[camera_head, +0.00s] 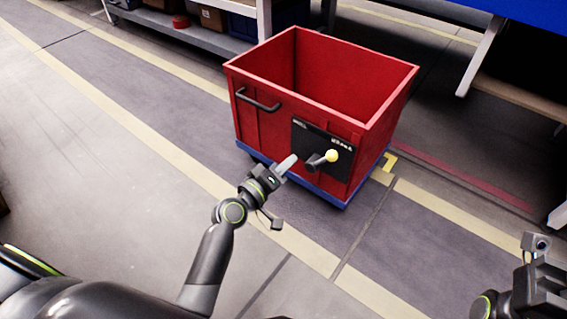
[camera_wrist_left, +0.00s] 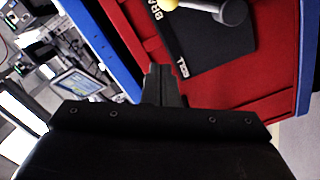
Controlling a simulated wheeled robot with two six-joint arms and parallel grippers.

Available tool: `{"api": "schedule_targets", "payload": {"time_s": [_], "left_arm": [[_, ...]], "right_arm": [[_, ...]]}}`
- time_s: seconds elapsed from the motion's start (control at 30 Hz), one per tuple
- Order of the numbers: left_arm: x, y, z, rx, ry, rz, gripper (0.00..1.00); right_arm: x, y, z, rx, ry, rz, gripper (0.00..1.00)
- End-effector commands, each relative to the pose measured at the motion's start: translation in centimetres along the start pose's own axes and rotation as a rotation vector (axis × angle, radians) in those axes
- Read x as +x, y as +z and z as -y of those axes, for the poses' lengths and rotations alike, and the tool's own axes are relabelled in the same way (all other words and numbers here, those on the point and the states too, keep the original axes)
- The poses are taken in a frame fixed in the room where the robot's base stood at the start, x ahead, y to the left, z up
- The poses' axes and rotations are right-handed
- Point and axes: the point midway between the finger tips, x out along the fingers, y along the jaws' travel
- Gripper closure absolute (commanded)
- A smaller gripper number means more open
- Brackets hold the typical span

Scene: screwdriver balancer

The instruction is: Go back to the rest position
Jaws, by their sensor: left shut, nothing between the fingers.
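My left gripper (camera_head: 288,163) is in front of the red bin's front wall, its fingertips just left of the lever on the black panel. In the left wrist view its fingers (camera_wrist_left: 162,85) are together with nothing between them. I cannot tell whether the fingertips touch the panel. My right arm shows at the lower right edge, but its fingertips are out of view.
The open red bin (camera_head: 262,115) looks empty inside where visible and stands on a blue base (camera_head: 330,203). It has a dark handle (camera_head: 257,99). Shelving (camera_head: 190,32) stands behind, and a blue-topped bench (camera_head: 530,22) is at the upper right. The floor at the left is clear.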

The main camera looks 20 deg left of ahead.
Motion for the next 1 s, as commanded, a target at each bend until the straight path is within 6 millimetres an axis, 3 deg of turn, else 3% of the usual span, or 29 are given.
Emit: {"api": "schedule_targets", "payload": {"time_s": [0.2, 0.77, 0.87, 1.0], "left_arm": [[-1.2, 0.0, 0.0, 0.001, 0.000, 0.000, 1.00], [-1.4, -0.5, -0.2, 0.012, -0.003, -0.016, 1.00], [-2.2, -2.6, -1.1, 0.068, -0.015, -0.097, 1.00], [-5.5, -8.6, -4.3, 0.242, -0.034, -0.342, 1.00]], "right_arm": [[-0.3, -0.3, -0.1, -0.011, -0.011, 0.012, 0.64], [-0.1, -0.3, -0.1, -0.010, -0.012, 0.013, 0.64], [0.4, -0.3, 0.0, -0.008, -0.021, 0.020, 0.64], [1.7, -0.3, 0.0, -0.003, -0.047, 0.041, 0.64]]}}
